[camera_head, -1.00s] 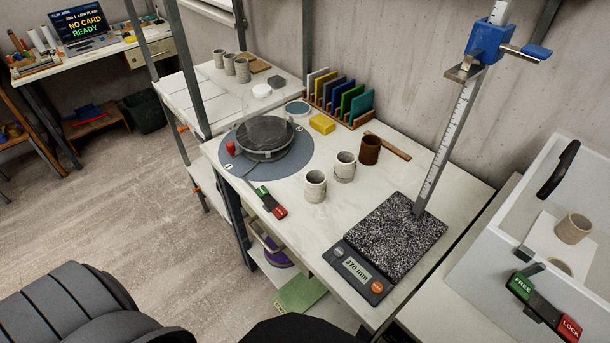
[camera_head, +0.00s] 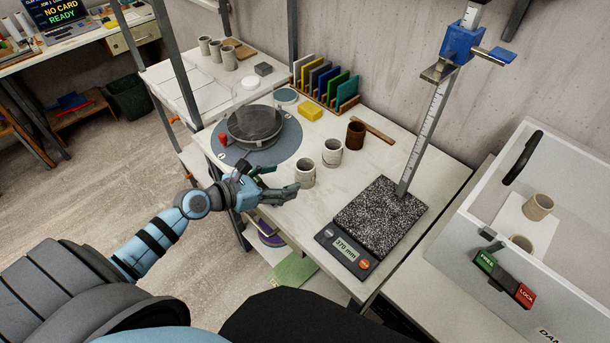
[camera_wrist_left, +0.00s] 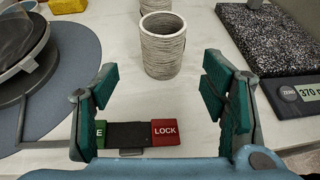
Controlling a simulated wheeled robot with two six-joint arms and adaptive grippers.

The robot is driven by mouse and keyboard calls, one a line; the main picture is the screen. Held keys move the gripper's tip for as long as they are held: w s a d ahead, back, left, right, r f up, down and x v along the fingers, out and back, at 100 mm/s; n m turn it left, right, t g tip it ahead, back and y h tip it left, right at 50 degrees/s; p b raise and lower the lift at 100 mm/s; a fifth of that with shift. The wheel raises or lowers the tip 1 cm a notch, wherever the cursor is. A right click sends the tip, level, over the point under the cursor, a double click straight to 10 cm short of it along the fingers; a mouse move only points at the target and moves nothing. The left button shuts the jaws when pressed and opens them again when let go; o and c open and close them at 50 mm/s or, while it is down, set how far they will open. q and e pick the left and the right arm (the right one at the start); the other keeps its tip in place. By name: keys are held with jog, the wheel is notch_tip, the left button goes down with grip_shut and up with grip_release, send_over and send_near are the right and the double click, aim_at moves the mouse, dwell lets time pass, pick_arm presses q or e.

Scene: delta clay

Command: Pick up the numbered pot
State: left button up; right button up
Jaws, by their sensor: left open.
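Two pale grey pots stand upright on the white table: a nearer pot (camera_head: 305,173) and a farther pot (camera_head: 332,153). A brown pot (camera_head: 355,136) stands behind them. I cannot read a number on any of them. My left gripper (camera_head: 284,180) is open and empty, just left of the nearer grey pot. In the left wrist view a ridged grey pot (camera_wrist_left: 163,48) stands upright just beyond the open fingers (camera_wrist_left: 158,85), roughly centred between them. Another pot (camera_wrist_left: 155,5) shows partly behind it. My right gripper is not in view.
A round wheel (camera_head: 255,127) is at left, and a textured slab (camera_head: 381,215) with an upright ruler at right. A FREE/LOCK switch (camera_wrist_left: 128,134) lies below my left fingers. A yellow block (camera_head: 310,110) and coloured cards (camera_head: 325,83) are behind. A white box (camera_head: 560,200) holds more pots.

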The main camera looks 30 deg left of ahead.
aim_at(297, 176)
pick_arm(q)
jog(key=b+x, duration=0.2)
jog(key=x, duration=0.6)
jog(key=shift+w+d+f, duration=0.25)
jog(key=shift+r, duration=0.1)
jog(key=c, duration=1.3)
